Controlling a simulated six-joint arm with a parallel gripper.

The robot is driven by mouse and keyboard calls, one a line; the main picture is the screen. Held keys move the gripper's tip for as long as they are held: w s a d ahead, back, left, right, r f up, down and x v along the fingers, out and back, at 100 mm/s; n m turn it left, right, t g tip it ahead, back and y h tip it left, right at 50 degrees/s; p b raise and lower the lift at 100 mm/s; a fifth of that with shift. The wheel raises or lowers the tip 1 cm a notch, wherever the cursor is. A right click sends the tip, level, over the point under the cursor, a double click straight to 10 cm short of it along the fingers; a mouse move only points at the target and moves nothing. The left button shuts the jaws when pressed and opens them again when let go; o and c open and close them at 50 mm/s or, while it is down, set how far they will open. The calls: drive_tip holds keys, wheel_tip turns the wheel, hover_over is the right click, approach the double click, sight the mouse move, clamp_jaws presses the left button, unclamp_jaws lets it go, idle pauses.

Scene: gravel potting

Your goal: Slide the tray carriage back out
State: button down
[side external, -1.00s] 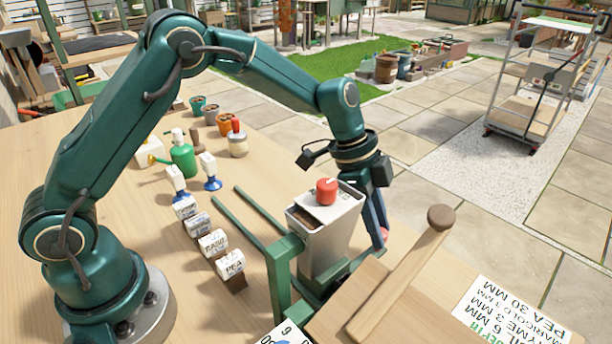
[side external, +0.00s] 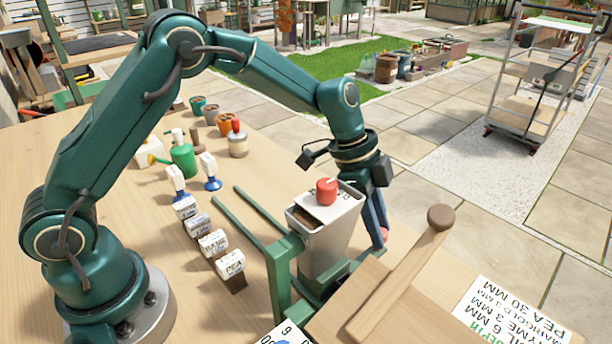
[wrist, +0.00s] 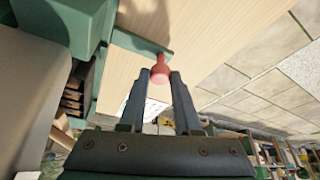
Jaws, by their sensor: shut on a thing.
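My gripper (wrist: 160,78) is shut on a red knob (wrist: 160,92) in the wrist view, with one dark finger on each side of it. In the side view my gripper (side external: 379,232) reaches down behind the grey hopper (side external: 325,245), and a bit of the pinkish-red knob (side external: 384,234) shows at the fingertips. A green frame (side external: 280,270) with two rails (side external: 262,212) stands under and beside the hopper. The tray carriage cannot be made out clearly; the hopper and frame hide that area.
A red knob (side external: 327,190) tops the hopper. A wooden-handled tool (side external: 400,275) lies on a board at the right front. Several labelled blocks (side external: 212,243) line the bench left of the rails. Bottles and pots stand farther back. The bench between the rails looks clear.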

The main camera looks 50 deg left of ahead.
idle(0.4)
drive_tip(key=a, duration=2.7)
drive_tip(key=shift+a, duration=0.2)
drive_tip(key=c, duration=0.6)
unclamp_jaws()
drive_tip(key=shift+v, duration=2.6)
